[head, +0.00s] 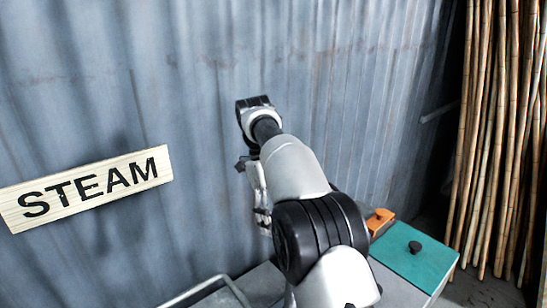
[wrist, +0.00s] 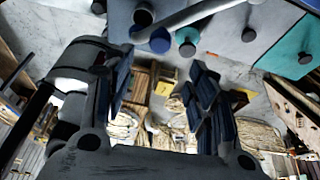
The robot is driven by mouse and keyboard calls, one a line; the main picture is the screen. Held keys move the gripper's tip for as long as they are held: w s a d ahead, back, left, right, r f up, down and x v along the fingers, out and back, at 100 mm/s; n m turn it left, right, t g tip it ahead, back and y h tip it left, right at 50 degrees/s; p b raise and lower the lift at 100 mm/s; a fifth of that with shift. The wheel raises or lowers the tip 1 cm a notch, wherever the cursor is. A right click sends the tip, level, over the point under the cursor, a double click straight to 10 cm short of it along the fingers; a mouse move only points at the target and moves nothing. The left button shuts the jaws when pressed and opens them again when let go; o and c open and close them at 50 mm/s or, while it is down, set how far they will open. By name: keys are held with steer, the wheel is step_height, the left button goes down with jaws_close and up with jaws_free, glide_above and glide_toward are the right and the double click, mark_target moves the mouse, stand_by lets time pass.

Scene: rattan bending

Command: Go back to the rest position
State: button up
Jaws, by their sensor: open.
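My gripper (wrist: 160,68) is open in the wrist view, with its two dark fingers well apart and nothing between them. In the head view my arm reaches up and away toward the corrugated wall (head: 360,80). My gripper (head: 262,214) shows there only in part, pointing down beside the arm, and its fingertips are hard to make out. It is apart from the bench surface as far as I can see.
A STEAM sign (head: 88,186) is at the left. A grey bench with a metal rail (head: 205,284), an orange piece (head: 380,220) and a teal panel (head: 415,256) with a black knob lies below. Rattan poles (head: 500,130) stand at the right.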

steer(key=s+d+n+t+y+b, duration=0.1)
steer(key=s+d+n+t+b, duration=0.1)
steer(key=s+d+n+b, duration=0.35)
steer(key=s+d+n+t+y+b, duration=0.1)
steer(key=s+d+n+t+b, duration=0.15)
steer(key=s+n, duration=0.55)
steer(key=s+d+f+n+t+b, duration=0.2)
steer(key=s+f+n+b, duration=0.1)
steer(key=s+f+n, duration=0.4)
steer(key=s+d+f+n+t+b, duration=0.1)
steer(key=s+d+f+n+b, duration=0.1)
steer(key=s+f+n+b, duration=0.2)
steer(key=s+f+n, duration=0.3)
steer(key=s+f, duration=0.2)
steer(key=s, duration=0.1)
steer(key=shift+s+f+t+y, duration=0.2)
steer(key=shift+s+t+y, duration=0.05)
steer(key=shift+t+y, duration=0.1)
